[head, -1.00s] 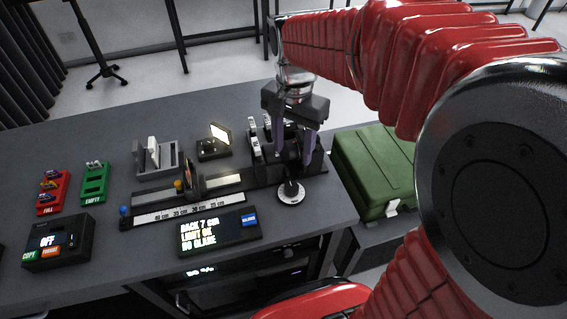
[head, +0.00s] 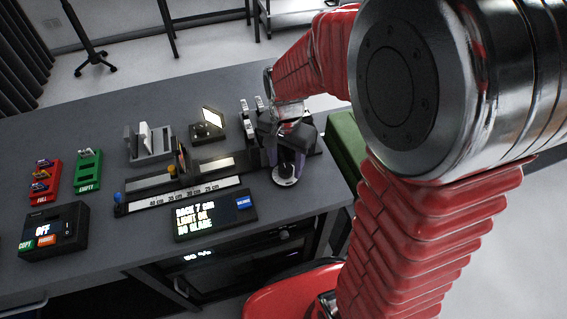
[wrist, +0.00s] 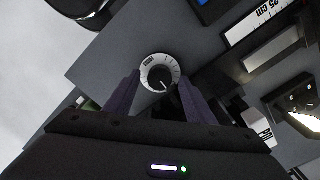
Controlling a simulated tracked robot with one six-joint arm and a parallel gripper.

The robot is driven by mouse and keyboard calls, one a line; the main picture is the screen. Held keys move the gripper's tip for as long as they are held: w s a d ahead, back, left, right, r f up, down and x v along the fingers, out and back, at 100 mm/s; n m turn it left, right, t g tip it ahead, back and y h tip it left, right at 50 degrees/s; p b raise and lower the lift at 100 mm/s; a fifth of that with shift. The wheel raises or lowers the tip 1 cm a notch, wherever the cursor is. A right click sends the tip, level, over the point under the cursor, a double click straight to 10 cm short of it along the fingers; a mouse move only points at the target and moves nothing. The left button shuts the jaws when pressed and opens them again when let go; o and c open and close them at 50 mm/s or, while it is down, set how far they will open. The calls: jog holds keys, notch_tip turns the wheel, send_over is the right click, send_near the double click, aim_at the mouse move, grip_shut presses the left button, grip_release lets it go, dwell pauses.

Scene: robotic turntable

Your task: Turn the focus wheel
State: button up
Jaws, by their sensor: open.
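The focus wheel is a round dial with a pale marked ring, low at the right front of the bench device. Its edge shows below my gripper in the head view (head: 285,182). In the wrist view the dial (wrist: 159,73) faces me, with a dark pointer and small ticks; its lettering is too small to read. My gripper (head: 284,164) is open and empty, pointing down over the dial. In the wrist view its two purple-grey fingers (wrist: 160,90) stand on either side of the dial's lower part. I cannot tell whether they touch it.
A dark display (head: 215,214) reads "BACK 7 cm, LIGHT OK, NO GLARE". A scaled rail (head: 180,196) lies behind it. A lit lamp (head: 210,124), red tray (head: 45,183), green tray (head: 88,171) and OFF box (head: 53,232) stand left. A green case (head: 345,145) is right, partly hidden by my arm.

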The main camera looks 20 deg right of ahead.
jog(key=shift+f, duration=0.35)
jog(key=shift+c, duration=0.3)
